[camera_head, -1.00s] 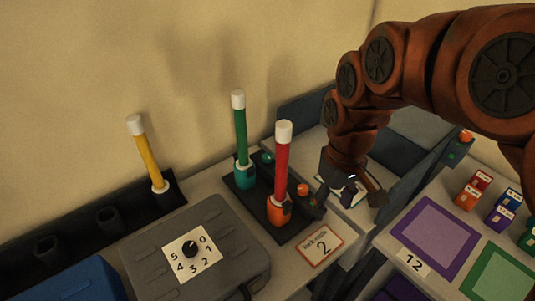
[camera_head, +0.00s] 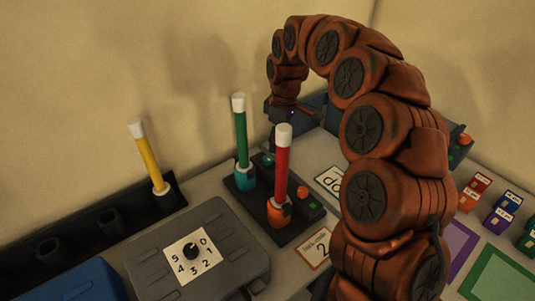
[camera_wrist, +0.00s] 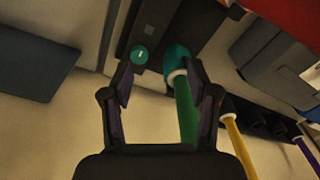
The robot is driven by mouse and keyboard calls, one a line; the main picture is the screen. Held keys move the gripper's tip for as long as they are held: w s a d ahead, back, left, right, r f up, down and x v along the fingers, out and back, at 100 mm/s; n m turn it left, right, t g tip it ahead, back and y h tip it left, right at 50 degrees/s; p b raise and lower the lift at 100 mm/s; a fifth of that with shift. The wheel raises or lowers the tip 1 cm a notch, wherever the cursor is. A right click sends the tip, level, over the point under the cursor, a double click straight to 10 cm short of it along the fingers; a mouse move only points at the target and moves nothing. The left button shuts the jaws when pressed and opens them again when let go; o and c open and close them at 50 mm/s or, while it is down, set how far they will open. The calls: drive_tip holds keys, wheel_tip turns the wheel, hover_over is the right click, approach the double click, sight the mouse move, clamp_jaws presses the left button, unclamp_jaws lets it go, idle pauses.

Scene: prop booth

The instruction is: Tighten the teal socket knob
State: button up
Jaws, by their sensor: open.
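The teal socket knob (camera_head: 268,158) is a small round knob beside the teal socket (camera_head: 243,180), on a dark base. A green tube (camera_head: 240,135) with a white cap stands in that socket. In the wrist view, the knob (camera_wrist: 140,55) shows a pale line and lies just beyond the left fingertip. The teal socket (camera_wrist: 177,58) and green tube (camera_wrist: 187,115) show near the right finger. My gripper (camera_wrist: 162,70) is open, and nothing is clasped.
A red tube (camera_head: 282,160) stands in an orange socket (camera_head: 278,212), with an orange knob (camera_head: 302,192) beside it. A yellow tube (camera_head: 148,160) stands in a black rack (camera_head: 75,236). A grey case with a numbered dial (camera_head: 190,250) lies in front.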

sight(267, 158)
drive_tip(key=w+a+f+n, duration=0.1)
drive_tip(key=w+f+n, duration=0.1)
drive_tip(key=w, duration=0.1)
drive_tip(key=w+a+f+p, duration=0.1)
drive_tip(key=w, duration=0.1)
drive_tip(key=shift+a+f+n+h, duration=0.15)
drive_tip(key=shift+a+n+h, duration=0.15)
drive_tip(key=shift+a+n, duration=0.1)
drive_tip(key=shift+w+a+f+n, duration=0.1)
drive_tip(key=shift+w+f+n, duration=0.2)
drive_tip(key=shift+w+f, duration=0.1)
drive_tip(key=shift+f+p, duration=1.35)
drive_tip(key=shift+f, duration=2.5)
drive_tip(key=shift+c, duration=0.3)
clamp_jaws()
